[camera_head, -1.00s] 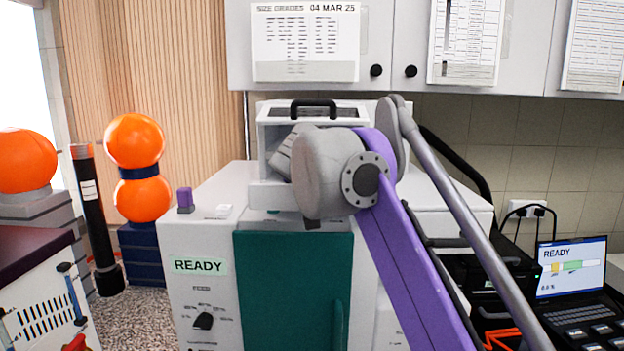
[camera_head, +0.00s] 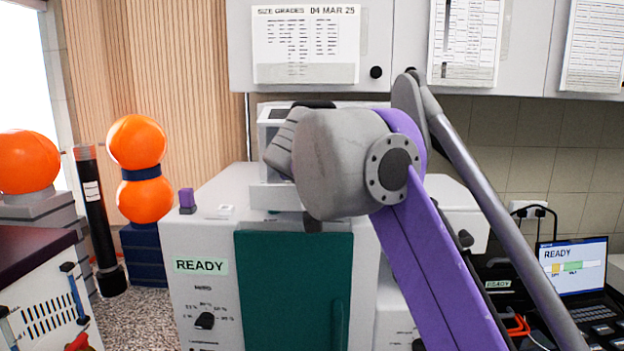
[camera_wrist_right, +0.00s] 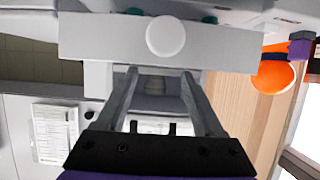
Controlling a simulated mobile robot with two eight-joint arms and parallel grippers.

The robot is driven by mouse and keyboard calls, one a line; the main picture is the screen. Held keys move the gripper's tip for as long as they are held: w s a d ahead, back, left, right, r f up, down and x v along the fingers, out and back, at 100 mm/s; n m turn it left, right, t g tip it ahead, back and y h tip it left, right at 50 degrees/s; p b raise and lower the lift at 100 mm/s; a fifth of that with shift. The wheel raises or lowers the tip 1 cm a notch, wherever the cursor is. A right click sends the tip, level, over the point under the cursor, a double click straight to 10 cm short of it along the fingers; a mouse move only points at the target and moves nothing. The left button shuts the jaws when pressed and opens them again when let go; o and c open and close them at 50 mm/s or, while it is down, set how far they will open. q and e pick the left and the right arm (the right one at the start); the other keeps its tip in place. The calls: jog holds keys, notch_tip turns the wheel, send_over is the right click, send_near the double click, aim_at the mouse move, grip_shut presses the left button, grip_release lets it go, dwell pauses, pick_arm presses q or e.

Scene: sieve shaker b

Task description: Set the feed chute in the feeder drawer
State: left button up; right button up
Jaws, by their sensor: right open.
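My right arm's wrist (camera_head: 345,165) is in front of the white feeder housing (camera_head: 270,140) on top of the shaker cabinet and hides much of it. My right gripper (camera_wrist_right: 159,75) is open in the right wrist view, its two fingers apart. Beyond the fingertips is a white front panel (camera_wrist_right: 100,38) with a round white knob (camera_wrist_right: 166,36), which looks like the feeder drawer. A small pale grey part (camera_wrist_right: 156,86) shows in the gap between the fingers. I cannot tell whether it is the feed chute. My left gripper is not in view.
The shaker has a green door (camera_head: 290,290) and a READY label (camera_head: 201,265). A purple knob (camera_head: 187,200) stands on its top left. Orange balls (camera_head: 138,142) and a black tube (camera_head: 95,220) stand at left. A laptop (camera_head: 575,268) is at right, wall cupboards above.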

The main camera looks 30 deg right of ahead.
jog(key=v, duration=0.6)
jog(key=shift+s, duration=0.25)
jog(key=shift+a+r, duration=0.1)
jog(key=s+a+f+n+g+y, duration=0.1)
jog(key=s+f, duration=0.4)
jog(key=f, duration=1.2)
jog(key=s+a+f+n+g+y, duration=0.2)
jog(key=s+a+f, duration=0.3)
jog(key=f, duration=1.3)
jog(key=s+a+f+n+g+y, duration=0.2)
jog(key=s+a+f+n+y, duration=0.1)
jog(key=f, duration=1.4)
jog(key=shift+s+a+f+y, duration=0.15)
jog(key=shift+s+f+y, duration=0.25)
jog(key=shift+s, duration=0.6)
jog(key=shift+r, duration=0.1)
